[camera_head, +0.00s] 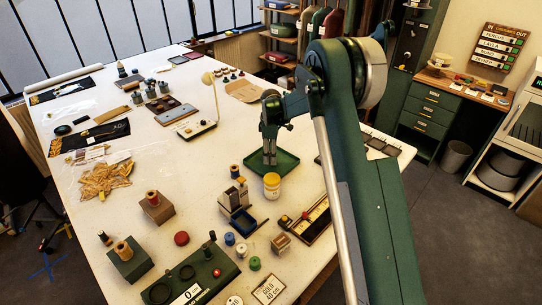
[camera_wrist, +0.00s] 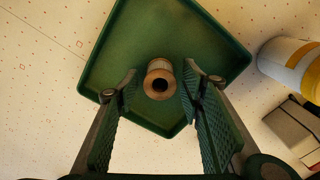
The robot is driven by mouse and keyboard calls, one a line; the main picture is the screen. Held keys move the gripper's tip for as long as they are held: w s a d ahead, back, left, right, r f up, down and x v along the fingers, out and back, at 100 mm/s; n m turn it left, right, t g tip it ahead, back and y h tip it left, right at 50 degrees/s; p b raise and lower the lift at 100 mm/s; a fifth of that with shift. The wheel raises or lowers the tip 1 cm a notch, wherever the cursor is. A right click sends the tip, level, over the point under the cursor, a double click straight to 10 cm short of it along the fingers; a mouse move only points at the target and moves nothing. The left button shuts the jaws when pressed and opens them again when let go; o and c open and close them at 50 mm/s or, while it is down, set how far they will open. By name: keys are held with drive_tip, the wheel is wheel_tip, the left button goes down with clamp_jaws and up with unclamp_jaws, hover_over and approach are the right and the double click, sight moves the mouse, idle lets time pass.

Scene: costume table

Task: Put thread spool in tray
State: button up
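The green tray (camera_head: 286,168) lies on the white table; its raised rim also shows in the wrist view (camera_wrist: 105,62). The thread spool (camera_wrist: 160,80), tan with a dark centre hole, is seen end-on and appears to stand upright on the tray floor. I cannot make it out in the head view. My gripper (camera_head: 270,158) points down over the tray. In the wrist view, its two green ribbed fingers are on either side of the spool, with a visible gap on each side. It is open and holds nothing.
A white jar with a yellow band (camera_head: 272,186) stands just beside the tray's near edge. Spools on wooden and green blocks (camera_head: 156,207) stand at left.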

wheel_tip(320, 180, up, 12)
drive_tip(key=shift+b, duration=0.4)
drive_tip(key=shift+r, duration=0.1)
idle(0.9)
drive_tip(key=s+d+r+m+t, duration=0.2)
drive_tip(key=s+d+r+m, duration=0.2)
drive_tip(key=s+d+r, duration=0.55)
drive_tip(key=s+d+r+m+t, duration=0.1)
drive_tip(key=s+d+r+m, duration=0.3)
drive_tip(key=s+r, duration=0.95)
drive_tip(key=s+d+f+m+t, duration=0.1)
drive_tip(key=s+d+f+m, duration=0.1)
drive_tip(key=s, duration=0.8)
drive_tip(key=s+d+f+m+t, duration=0.1)
drive_tip(key=s+d+f+m, duration=0.1)
drive_tip(key=s, duration=0.9)
drive_tip(key=s+d+f+m+t, duration=0.2)
drive_tip(key=s+d+m, duration=0.1)
drive_tip(key=s, duration=0.8)
drive_tip(key=shift+d+f+m, duration=0.25)
drive_tip(key=shift+f+m, duration=0.15)
drive_tip(key=shift+m, duration=0.2)
